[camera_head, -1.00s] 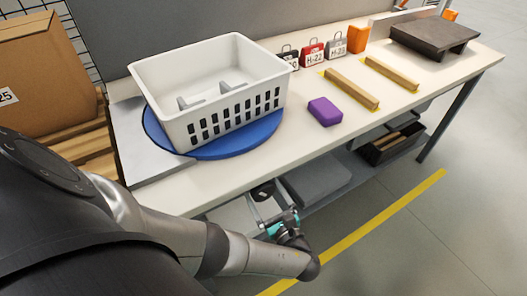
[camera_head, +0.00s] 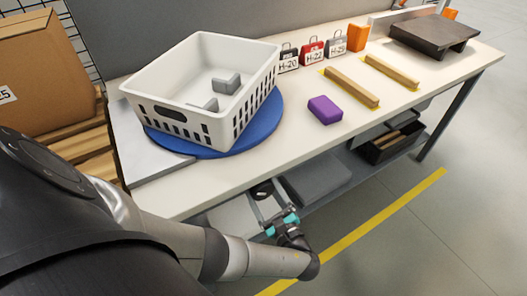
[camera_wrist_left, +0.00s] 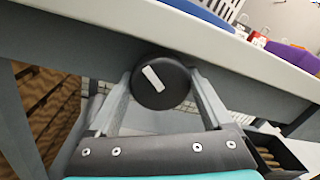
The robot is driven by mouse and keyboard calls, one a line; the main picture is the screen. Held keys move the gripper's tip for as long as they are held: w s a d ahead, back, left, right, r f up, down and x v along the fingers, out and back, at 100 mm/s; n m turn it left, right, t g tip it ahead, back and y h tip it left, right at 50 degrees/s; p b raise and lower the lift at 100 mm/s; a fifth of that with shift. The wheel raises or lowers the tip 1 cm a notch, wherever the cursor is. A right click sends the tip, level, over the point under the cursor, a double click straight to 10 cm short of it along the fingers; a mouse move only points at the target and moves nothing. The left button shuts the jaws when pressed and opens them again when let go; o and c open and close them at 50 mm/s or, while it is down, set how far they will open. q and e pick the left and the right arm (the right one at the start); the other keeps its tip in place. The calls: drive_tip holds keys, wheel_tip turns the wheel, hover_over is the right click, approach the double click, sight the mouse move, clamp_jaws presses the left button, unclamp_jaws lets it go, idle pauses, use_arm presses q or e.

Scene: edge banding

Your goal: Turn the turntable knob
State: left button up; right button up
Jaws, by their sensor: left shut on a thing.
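The turntable is a blue disc (camera_head: 268,120) on the workbench. A white basket (camera_head: 205,58) with slotted sides stands on it, with grey angular pieces (camera_head: 226,84) inside. The turntable knob is a round black dial with a white bar (camera_wrist_left: 154,78), mounted below the bench's front edge. Its dark shape also shows in the head view (camera_head: 262,189). My left gripper (camera_head: 266,193) is below the bench edge, its two fingers on either side of the knob and shut on it. My right gripper is out of view.
A purple block (camera_head: 325,110), two wooden bars (camera_head: 352,87) and several labelled tags (camera_head: 313,51) lie or stand on the bench (camera_head: 225,185). A grey bin (camera_head: 315,180) and a black crate (camera_head: 385,150) sit below. A dark raised platform (camera_head: 435,36) is at the far right.

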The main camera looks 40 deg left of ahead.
use_arm(q)
drive_tip(key=shift+w+r+n+y, duration=0.15)
drive_tip(key=shift+n+y, duration=0.15)
drive_tip(key=shift+n, duration=1)
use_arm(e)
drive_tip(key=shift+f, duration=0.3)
use_arm(q)
drive_tip(key=o, duration=1.2)
drive_tip(key=shift+c, duration=0.2)
drive_tip(key=shift+f, duration=0.2)
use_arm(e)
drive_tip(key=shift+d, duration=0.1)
